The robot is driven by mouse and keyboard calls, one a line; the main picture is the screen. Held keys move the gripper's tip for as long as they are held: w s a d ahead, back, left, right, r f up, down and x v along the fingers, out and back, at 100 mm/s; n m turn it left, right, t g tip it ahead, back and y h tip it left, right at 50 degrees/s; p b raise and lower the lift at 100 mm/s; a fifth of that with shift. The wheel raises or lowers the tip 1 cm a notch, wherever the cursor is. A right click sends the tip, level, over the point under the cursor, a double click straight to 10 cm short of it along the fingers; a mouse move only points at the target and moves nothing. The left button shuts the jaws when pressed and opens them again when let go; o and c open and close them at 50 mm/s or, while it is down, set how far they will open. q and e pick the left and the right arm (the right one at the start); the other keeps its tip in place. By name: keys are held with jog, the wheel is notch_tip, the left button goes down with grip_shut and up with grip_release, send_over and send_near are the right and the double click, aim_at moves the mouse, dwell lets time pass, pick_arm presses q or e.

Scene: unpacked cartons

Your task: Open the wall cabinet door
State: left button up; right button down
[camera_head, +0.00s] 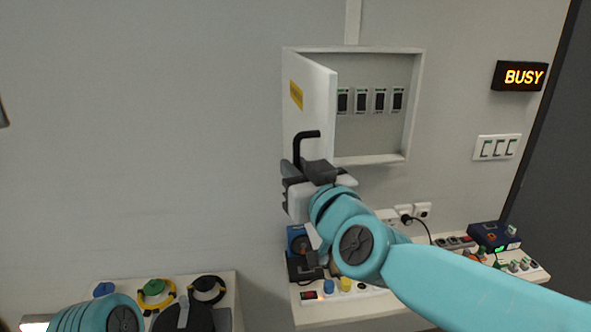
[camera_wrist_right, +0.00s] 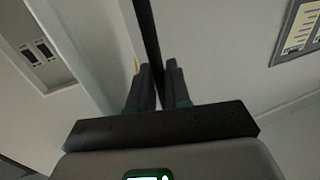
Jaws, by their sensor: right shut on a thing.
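The white wall cabinet (camera_head: 414,110) is on the grey wall in the head view. Its door (camera_head: 315,105) stands ajar, hinged at the left and swung out toward me, with a yellow label on it. Several dark switches (camera_head: 361,100) show inside. My right gripper (camera_head: 308,172) is shut on the black door handle (camera_head: 304,140) at the door's lower part. In the right wrist view the handle (camera_wrist_right: 147,30) runs down between the two fingers (camera_wrist_right: 158,80). My left arm shows at the bottom left, but its gripper cannot be made out.
A shelf with sockets and devices (camera_head: 350,313) is below the cabinet, under my right arm. A BUSY sign (camera_head: 521,76) and a switch plate (camera_head: 497,147) are at right. The wall left of the door is clear.

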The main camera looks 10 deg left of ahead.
jog(key=shift+a, duration=0.1)
jog(key=c, duration=1.3)
grip_release()
jog(key=shift+c, duration=0.2)
jog(key=shift+s, duration=0.15)
jog(key=v, duration=1.6)
jog(key=shift+d, duration=0.2)
